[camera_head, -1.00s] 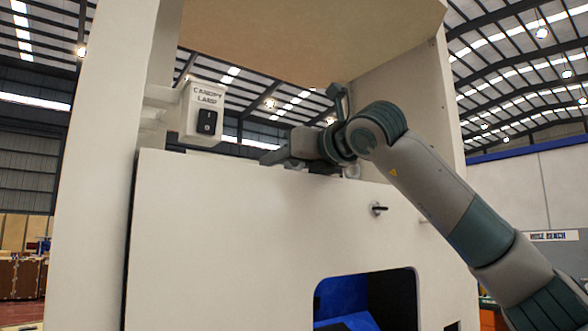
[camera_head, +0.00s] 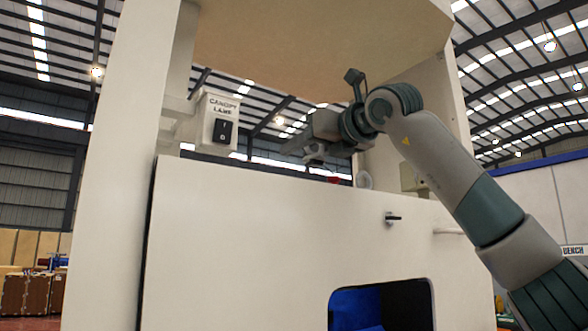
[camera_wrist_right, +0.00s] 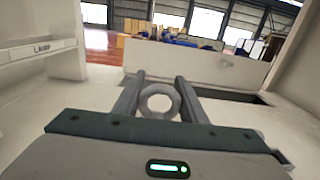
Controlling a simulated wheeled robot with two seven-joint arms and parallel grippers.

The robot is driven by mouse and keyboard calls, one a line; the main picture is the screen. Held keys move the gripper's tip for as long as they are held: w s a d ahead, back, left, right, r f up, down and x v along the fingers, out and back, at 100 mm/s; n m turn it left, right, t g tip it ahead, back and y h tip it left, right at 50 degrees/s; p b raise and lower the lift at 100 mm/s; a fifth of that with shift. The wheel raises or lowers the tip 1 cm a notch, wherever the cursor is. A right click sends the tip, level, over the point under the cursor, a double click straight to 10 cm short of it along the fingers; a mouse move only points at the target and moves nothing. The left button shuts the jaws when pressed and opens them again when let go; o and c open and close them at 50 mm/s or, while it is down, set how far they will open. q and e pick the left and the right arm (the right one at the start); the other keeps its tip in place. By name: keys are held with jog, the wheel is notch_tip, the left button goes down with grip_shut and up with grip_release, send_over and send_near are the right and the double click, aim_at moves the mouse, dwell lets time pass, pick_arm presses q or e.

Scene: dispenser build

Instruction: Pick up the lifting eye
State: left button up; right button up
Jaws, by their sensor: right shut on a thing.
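The lifting eye (camera_wrist_right: 160,87) is a grey metal ring. In the right wrist view it stands between the two fingers of my right gripper (camera_wrist_right: 160,77), which are shut on it. In the head view my right gripper (camera_head: 298,148) is above the top edge of the white front panel, under the canopy. There the ring is too small and dark to make out clearly. The lower end of the eye is hidden in the wrist view. My left gripper is in neither view.
A canopy lamp switch box (camera_head: 217,122) is left of the gripper. The white front panel (camera_head: 270,220) has a small black latch (camera_head: 392,218) and a dark opening with blue inside. The tan canopy (camera_head: 310,50) hangs overhead. A pale upright wall stands at right.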

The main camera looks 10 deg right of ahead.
jog(key=d+r, duration=0.5)
jog(key=d, duration=0.5)
jog(key=shift+w+r, duration=0.25)
jog(key=shift+r, duration=0.1)
